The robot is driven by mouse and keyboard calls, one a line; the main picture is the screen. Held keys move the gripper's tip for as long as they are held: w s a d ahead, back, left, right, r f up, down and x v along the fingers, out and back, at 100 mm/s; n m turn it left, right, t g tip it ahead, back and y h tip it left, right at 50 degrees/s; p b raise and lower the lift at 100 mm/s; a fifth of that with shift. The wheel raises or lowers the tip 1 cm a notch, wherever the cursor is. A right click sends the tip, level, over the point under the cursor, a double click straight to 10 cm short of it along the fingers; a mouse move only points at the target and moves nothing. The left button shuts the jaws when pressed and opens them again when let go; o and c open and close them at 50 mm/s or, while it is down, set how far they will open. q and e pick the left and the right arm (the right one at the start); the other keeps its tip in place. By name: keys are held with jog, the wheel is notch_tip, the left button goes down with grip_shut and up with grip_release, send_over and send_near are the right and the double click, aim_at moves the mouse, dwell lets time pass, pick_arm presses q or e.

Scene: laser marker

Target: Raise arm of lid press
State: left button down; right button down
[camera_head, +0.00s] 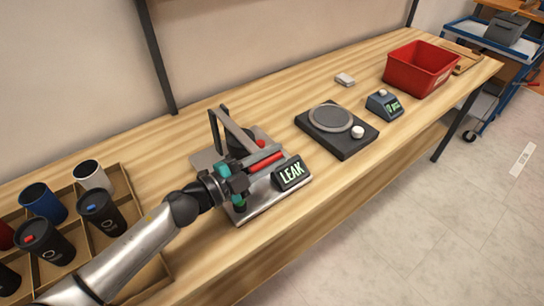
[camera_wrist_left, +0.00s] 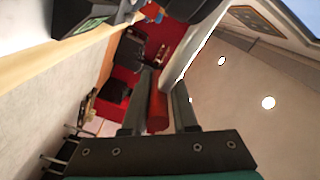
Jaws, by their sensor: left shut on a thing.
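The lid press stands on the wooden bench in the head view, with a grey base plate (camera_head: 262,202), an upright frame (camera_head: 217,131) and an arm ending in a red handle (camera_head: 262,162). My left gripper (camera_head: 270,157) reaches in from the left and is shut on the red handle. In the left wrist view, the red handle (camera_wrist_left: 157,108) lies between the two fingers of the left gripper (camera_wrist_left: 158,90). The gripper hides part of the press. My right gripper is not in view.
A compartment box (camera_head: 128,210) with several tumblers stands at the left, under my left arm. A round-plated scale (camera_head: 338,130), a small blue-grey device (camera_head: 383,104) and a red bin (camera_head: 420,66) stand to the right. The bench front is clear right of the press.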

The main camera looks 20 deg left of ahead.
pick_arm(q)
jog(key=shift+s+d+f, duration=0.1)
jog(key=shift+s+f, duration=0.05)
jog(key=shift+f, duration=0.15)
dwell(0.4)
